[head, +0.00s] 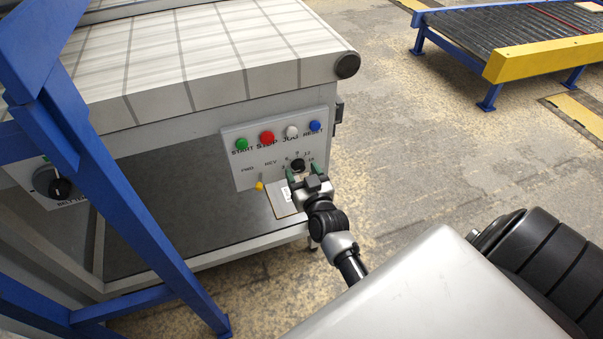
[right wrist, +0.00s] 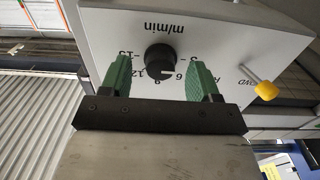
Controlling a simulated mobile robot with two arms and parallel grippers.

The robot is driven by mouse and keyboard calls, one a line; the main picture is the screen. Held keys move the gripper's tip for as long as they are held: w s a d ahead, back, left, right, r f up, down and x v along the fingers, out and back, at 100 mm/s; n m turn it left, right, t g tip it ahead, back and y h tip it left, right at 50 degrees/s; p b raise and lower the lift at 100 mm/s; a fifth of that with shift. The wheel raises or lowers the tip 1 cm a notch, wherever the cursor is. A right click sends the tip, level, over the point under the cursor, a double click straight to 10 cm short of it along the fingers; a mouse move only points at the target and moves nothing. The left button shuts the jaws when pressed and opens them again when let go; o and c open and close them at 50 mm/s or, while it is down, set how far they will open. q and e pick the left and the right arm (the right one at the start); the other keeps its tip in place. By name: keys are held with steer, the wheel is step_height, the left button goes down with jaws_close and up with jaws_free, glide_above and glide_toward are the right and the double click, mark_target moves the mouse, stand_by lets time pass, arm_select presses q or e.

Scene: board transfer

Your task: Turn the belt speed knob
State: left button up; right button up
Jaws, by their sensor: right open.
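The belt speed knob (head: 298,164) is a small black round knob on the grey control panel (head: 238,172). In the right wrist view the knob (right wrist: 160,60) appears upside down, with a scale marked m/min. Its white mark points near the 6. My right gripper (head: 303,174) is in front of the panel at the knob. Its two green fingers (right wrist: 160,80) are open, one on each side of the knob, with gaps visible between them and it. I cannot tell how deep the fingertips reach. My left gripper is not in view.
Green, red, white and blue buttons (head: 267,138) line the panel above the knob. A yellow-tipped lever (head: 260,185) sticks out beside it. A blue frame post (head: 130,210) stands at left, near another black knob (head: 58,188). A roller conveyor (head: 500,35) is at the back right.

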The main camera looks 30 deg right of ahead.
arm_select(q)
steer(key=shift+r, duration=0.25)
arm_select(e)
steer(key=shift+w+d, duration=0.1)
steer(key=shift+w, duration=0.3)
steer(key=c, duration=0.9)
steer(key=m+p, duration=0.2)
steer(key=m, duration=0.3)
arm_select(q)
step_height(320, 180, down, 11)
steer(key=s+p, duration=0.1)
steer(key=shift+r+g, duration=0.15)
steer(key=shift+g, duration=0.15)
arm_select(e)
steer(key=shift+m, duration=1.9)
